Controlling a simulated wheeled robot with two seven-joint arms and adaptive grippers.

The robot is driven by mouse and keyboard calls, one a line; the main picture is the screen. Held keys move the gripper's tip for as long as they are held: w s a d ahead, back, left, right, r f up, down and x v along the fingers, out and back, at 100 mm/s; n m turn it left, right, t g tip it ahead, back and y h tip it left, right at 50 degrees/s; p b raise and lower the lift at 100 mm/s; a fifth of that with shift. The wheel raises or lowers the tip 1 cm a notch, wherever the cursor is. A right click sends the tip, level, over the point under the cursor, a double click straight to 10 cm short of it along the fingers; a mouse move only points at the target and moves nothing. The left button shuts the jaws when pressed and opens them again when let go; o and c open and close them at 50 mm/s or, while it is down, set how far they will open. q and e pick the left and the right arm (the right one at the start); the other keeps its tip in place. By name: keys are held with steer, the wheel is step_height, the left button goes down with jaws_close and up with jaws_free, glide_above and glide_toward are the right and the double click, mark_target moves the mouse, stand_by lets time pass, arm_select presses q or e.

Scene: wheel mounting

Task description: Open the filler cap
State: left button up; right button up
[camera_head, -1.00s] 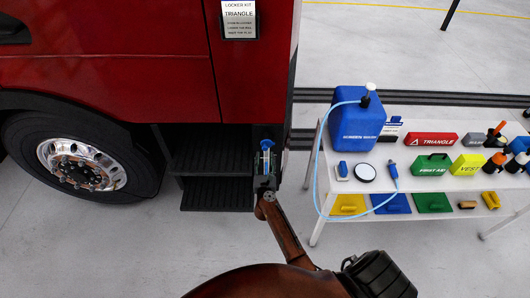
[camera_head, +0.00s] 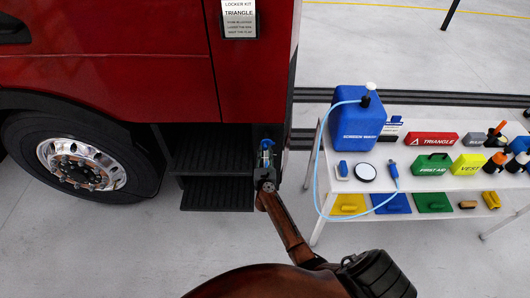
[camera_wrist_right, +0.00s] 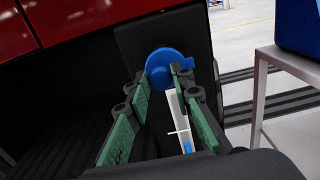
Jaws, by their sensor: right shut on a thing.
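The blue filler cap (camera_head: 267,143) is at the rear edge of the red truck's step area, beside the dark steps. In the right wrist view the cap (camera_wrist_right: 163,66) is a round blue disc with a small tab on its right side. My right gripper (camera_head: 265,157) reaches it from below in the head view. In the wrist view its green-padded fingers (camera_wrist_right: 162,88) are shut on the cap, with their tips at its lower edge. A pale strip with a blue lower part (camera_wrist_right: 178,120) shows behind the fingers. My left gripper is not in view.
The dark steps (camera_head: 212,194) and truck wheel (camera_head: 85,165) lie left of the cap. A white table (camera_head: 323,160) stands to the right, holding a blue screen wash can (camera_head: 357,125) with a light-blue hose, and several kit items. Floor is free between truck and table.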

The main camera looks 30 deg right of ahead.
jaws_close()
steer(key=shift+s, duration=0.1)
